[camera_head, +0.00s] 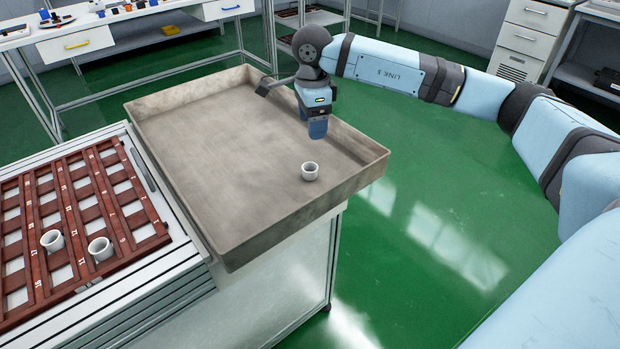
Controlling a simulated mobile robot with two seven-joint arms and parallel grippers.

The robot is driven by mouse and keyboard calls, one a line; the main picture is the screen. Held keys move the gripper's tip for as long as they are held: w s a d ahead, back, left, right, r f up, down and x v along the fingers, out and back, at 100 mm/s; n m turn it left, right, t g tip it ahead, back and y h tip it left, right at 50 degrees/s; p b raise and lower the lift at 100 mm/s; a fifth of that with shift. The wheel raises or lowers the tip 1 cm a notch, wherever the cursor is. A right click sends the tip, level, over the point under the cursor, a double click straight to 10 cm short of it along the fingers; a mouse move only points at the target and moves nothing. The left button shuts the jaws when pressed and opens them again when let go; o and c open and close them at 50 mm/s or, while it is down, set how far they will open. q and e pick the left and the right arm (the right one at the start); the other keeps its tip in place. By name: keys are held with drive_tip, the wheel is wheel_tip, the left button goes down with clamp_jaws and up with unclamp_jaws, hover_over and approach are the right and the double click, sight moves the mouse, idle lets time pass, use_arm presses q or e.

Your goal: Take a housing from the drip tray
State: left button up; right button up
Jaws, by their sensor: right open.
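The drip tray (222,125) is a wide, shallow grey-beige tray with raised walls, standing on a white cabinet. One white, cup-like housing (310,171) stands upright on its floor, near the right wall. My right gripper (317,134) reaches over the tray from the far right side and points down. In the picture it is just above the housing, with a visible gap between them. It is open and holds nothing. Its two fingers overlap in this view. My left gripper does not show.
Left of the tray, a red-brown numbered rack (77,207) holds two more white housings, one at its middle (52,240) and one nearer the tray (100,248). The tray's walls stand around its mostly bare floor. A bench (140,30) with drawers stands behind.

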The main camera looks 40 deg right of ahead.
drive_tip(key=b, duration=0.1)
hover_over(310, 166)
drive_tip(key=s, duration=0.1)
drive_tip(key=f, duration=0.7)
drive_tip(key=shift+s+a+f, duration=0.2)
drive_tip(key=shift+f, duration=0.1)
drive_tip(key=shift+f+b, duration=0.3)
drive_tip(key=shift+f, duration=0.4)
drive_tip(key=f, duration=0.2)
drive_tip(key=f+b, duration=0.1)
drive_tip(key=f, duration=0.1)
drive_tip(key=shift+w+a+f, duration=0.1)
drive_tip(key=shift+a+f, duration=0.05)
drive_tip(key=shift+a, duration=0.05)
drive_tip(key=c, duration=0.9)
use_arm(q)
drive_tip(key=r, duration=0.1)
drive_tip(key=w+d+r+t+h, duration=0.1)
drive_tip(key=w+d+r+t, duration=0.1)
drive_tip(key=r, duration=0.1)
use_arm(e)
drive_tip(key=shift+c, duration=0.3)
